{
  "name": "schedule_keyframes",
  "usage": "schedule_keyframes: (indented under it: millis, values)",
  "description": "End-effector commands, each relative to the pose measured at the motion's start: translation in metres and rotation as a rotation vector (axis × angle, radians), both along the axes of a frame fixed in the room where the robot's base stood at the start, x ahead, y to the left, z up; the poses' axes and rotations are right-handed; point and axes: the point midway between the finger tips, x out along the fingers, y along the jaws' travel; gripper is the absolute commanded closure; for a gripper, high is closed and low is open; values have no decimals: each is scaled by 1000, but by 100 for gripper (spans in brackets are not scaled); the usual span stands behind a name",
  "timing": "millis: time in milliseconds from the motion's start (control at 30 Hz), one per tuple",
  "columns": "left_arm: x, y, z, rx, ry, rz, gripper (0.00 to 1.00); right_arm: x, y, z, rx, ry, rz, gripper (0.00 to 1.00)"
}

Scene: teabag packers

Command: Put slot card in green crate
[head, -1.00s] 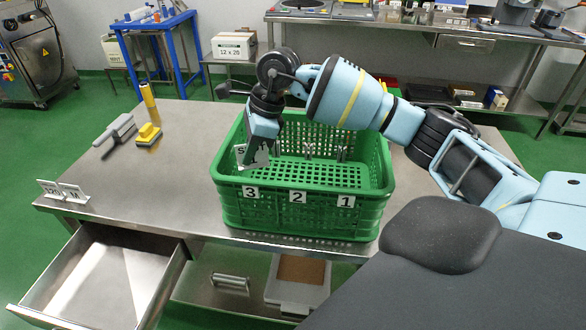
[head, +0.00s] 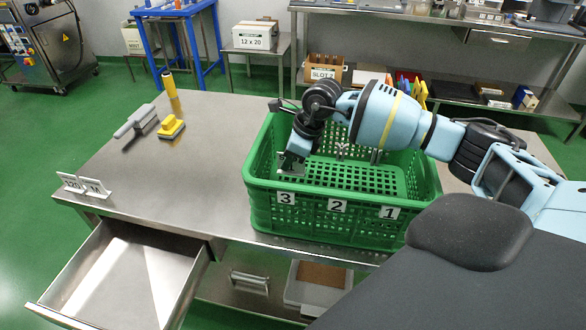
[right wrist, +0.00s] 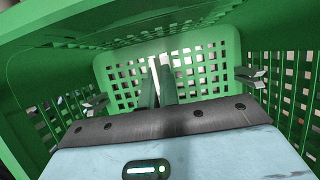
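The green crate (head: 262,205) stands on the steel table with labels 3, 2 and 1 on its front wall. My right gripper (head: 290,168) reaches down inside the crate at its left end, behind label 3. It appears shut on the pale slot card (head: 284,172), which is mostly hidden by the fingers and the crate's rim. In the right wrist view the fingers (right wrist: 160,88) are close together with a thin light edge between them, and the crate's lattice wall (right wrist: 120,75) lies ahead. Grey metal holders (right wrist: 250,76) stand to both sides. My left gripper is not in view.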

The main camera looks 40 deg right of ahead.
Motion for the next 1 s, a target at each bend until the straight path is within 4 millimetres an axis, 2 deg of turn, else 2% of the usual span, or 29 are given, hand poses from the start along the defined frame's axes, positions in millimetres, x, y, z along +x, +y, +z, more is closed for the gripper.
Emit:
schedule_keyframes:
  millis: [167,400,500,933,1000]
  values:
    - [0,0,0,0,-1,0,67,0,0,-5,0,1,0,100]
    - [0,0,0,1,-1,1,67,0,0,-40,0,2,-1,100]
    - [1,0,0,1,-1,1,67,0,0,-49,0,1,-1,100]
    - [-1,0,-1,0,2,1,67,0,0,-54,0,0,0,100]
    - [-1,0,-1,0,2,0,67,0,0,-54,0,0,0,91]
